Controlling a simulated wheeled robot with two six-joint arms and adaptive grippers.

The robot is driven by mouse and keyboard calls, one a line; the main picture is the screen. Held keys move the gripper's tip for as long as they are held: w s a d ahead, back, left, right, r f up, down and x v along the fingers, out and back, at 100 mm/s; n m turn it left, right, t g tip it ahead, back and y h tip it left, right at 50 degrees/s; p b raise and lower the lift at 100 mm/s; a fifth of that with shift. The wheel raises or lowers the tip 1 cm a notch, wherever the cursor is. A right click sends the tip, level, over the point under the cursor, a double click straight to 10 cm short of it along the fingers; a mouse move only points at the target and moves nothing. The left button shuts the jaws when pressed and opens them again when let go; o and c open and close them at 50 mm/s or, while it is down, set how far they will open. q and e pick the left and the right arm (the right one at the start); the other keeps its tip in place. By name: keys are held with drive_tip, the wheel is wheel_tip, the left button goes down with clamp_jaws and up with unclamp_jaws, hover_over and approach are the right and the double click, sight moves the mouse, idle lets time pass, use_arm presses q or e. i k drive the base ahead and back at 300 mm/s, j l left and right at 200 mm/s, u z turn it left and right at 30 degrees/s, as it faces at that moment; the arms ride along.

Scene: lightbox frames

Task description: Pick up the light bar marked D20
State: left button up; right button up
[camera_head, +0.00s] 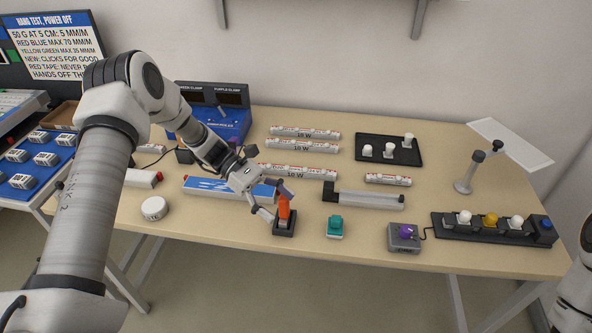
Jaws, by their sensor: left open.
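Several white light bars with red print lie on the table: one at the back (305,132), one just in front of it (302,147), one nearer (305,172), and a short one (388,179) to the right. Some read "10 W"; I cannot read D20 on any. My left gripper (275,202) is open, in front of the nearer long bar, with its fingers around or just beside an orange piece (283,207) on a small black base. I cannot tell whether they touch it. My right gripper is out of view.
A grey holder (364,200), a teal button (335,226), a grey box with a purple knob (404,237) and a black lamp strip (484,228) stand along the front. A black tray (374,143) with white pieces and a blue clamp unit (222,124) are behind.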

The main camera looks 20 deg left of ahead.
sight(269, 168)
drive_tip(key=i+j, duration=0.7)
drive_tip(key=i, duration=0.2)
